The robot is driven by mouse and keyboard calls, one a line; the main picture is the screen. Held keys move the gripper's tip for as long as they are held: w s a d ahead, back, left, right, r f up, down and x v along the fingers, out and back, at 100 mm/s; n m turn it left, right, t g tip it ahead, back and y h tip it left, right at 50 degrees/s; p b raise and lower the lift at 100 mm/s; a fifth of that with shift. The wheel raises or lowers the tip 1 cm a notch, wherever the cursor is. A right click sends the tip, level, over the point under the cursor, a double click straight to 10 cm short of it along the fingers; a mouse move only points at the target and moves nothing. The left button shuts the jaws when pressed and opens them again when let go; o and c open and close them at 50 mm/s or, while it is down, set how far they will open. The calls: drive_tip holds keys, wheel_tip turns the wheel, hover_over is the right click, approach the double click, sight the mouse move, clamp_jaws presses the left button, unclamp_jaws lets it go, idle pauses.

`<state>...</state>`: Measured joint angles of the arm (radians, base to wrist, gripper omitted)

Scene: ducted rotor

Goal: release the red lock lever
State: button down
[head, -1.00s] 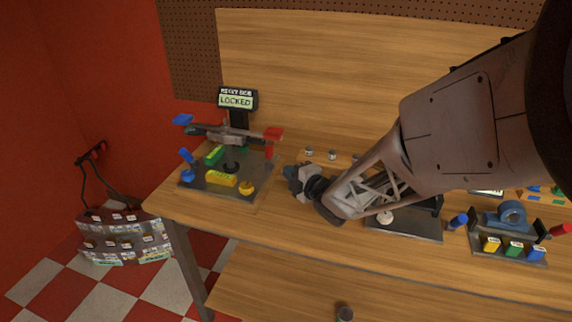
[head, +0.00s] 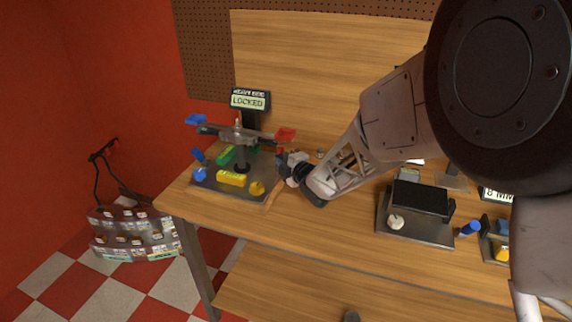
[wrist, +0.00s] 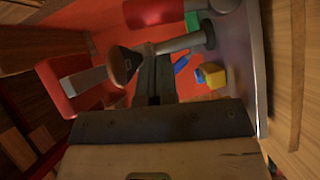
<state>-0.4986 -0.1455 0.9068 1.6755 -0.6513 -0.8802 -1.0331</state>
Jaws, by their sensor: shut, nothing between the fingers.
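The ducted rotor stand (head: 240,158) is at the left end of the bench, with one blue-tipped and one red-tipped arm (head: 285,134). A small red part (head: 281,150) hangs below the red tip; it looks like the red lock lever, partly covered by my gripper. My gripper (head: 281,162) is at the stand's right side, shut and empty. In the wrist view, its dark fingers (wrist: 154,75) are together between a red frame-like part (wrist: 68,92) on the left and a grey post (wrist: 185,43) on the right. Contact cannot be told. The display (head: 249,101) reads LOCKED.
A dark box fixture (head: 420,200) stands to the right.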

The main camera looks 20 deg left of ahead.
drive_tip(key=shift+w+a+f, duration=0.1)
drive_tip(key=shift+w+a, duration=0.05)
drive_tip(key=shift+w, duration=0.55)
drive_tip(key=shift+w+a+f, duration=0.1)
drive_tip(key=shift+w+a, duration=0.05)
drive_tip(key=shift+w, duration=0.5)
drive_tip(key=shift+w+r, duration=0.15)
drive_tip(key=shift+w, duration=0.6)
drive_tip(key=shift+w+r, duration=0.1)
drive_tip(key=shift+w, duration=0.65)
drive_tip(key=shift+d, duration=0.1)
drive_tip(key=v, duration=0.7)
drive_tip(key=shift+s+d, duration=0.25)
drive_tip(key=shift+s, duration=0.1)
drive_tip(key=shift+f, duration=0.1)
